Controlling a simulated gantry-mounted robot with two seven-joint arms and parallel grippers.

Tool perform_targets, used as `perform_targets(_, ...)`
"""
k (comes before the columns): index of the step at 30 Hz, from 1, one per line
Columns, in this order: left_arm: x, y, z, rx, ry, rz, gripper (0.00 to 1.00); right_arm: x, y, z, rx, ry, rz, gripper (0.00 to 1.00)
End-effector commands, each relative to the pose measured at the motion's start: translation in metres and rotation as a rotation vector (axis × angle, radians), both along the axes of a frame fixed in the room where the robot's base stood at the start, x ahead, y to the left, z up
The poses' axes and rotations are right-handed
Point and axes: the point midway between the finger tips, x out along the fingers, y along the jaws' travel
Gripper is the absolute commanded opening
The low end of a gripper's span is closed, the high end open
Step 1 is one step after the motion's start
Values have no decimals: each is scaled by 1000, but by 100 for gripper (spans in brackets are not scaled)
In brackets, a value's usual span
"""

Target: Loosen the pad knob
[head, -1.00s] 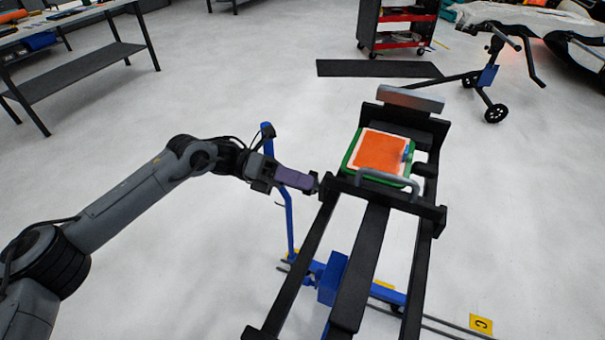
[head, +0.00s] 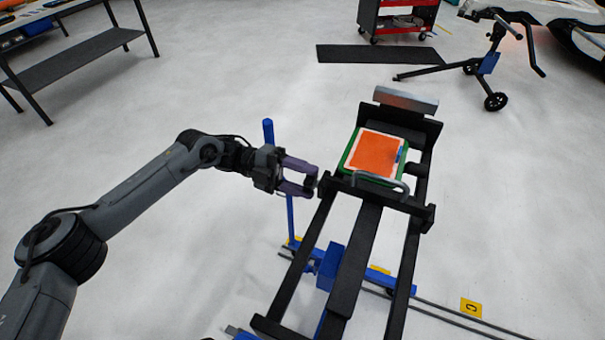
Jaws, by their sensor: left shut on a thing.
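My left gripper (head: 311,181) comes in from the left with its two purple fingers around the small dark pad knob (head: 309,182) on the left side of the black frame (head: 359,233). It is shut on the knob, which is mostly hidden between the fingertips. The pad (head: 345,169), green-edged with an orange and white top, lies on the far end of the frame. A grey handle (head: 380,184) crosses its near edge. My right gripper is not in view.
A blue upright post (head: 268,132) stands just behind my left wrist. A grey bar (head: 406,98) tops the frame's far end. A workbench (head: 78,66) stands far left, a red cart (head: 397,17) far back. The floor around the frame is mostly clear.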

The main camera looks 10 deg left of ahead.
Motion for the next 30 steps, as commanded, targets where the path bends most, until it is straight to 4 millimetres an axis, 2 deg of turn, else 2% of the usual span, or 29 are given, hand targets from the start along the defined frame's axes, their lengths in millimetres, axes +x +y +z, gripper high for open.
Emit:
perform_targets(12,1,0,2,94,387,1,20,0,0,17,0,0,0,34)
perform_targets(30,2,0,2,223,920,0,20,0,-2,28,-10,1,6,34)
